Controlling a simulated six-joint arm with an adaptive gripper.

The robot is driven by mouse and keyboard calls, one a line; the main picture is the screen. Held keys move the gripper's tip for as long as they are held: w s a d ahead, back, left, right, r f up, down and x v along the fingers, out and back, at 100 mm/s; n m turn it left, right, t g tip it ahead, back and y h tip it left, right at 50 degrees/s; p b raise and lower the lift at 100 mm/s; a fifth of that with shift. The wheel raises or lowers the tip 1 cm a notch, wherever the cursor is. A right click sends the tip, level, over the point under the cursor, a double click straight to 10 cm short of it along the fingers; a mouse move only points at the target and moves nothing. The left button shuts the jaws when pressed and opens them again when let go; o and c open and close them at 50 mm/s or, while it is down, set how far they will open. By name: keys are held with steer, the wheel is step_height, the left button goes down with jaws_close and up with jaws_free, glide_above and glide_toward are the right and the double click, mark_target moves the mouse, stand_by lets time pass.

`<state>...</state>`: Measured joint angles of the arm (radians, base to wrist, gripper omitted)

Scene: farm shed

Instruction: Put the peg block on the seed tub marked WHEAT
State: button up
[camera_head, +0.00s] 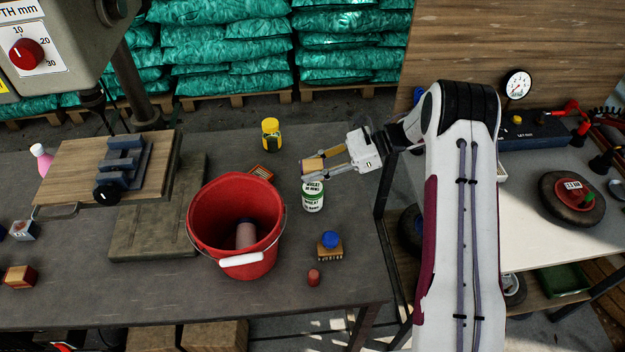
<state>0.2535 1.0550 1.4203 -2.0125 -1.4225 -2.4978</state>
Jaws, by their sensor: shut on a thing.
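The seed tub (313,203) is small and white with green lettering that reads WHEAT. It stands upright on the dark bench, right of the red bucket. My gripper (327,162) reaches in from the right and is shut on a small tan wooden block (313,166), which looks like the peg block. The block is just above the tub's top in the picture, and the lower finger overlaps the tub's upper edge. I cannot tell whether the block touches the tub. The tub's lid is partly hidden by my gripper.
A red bucket (205,225) holding a pinkish cylinder stands close left. A yellow jar (271,135) is behind. The bench's right edge is near.

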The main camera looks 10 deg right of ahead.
mark_target(312, 187)
steer(key=shift+f, duration=0.45)
steer(key=shift+f, duration=1.85)
steer(key=shift+f, duration=0.15)
steer(key=o, duration=1.1)
steer(key=shift+r, duration=0.2)
steer(key=v, duration=1.2)
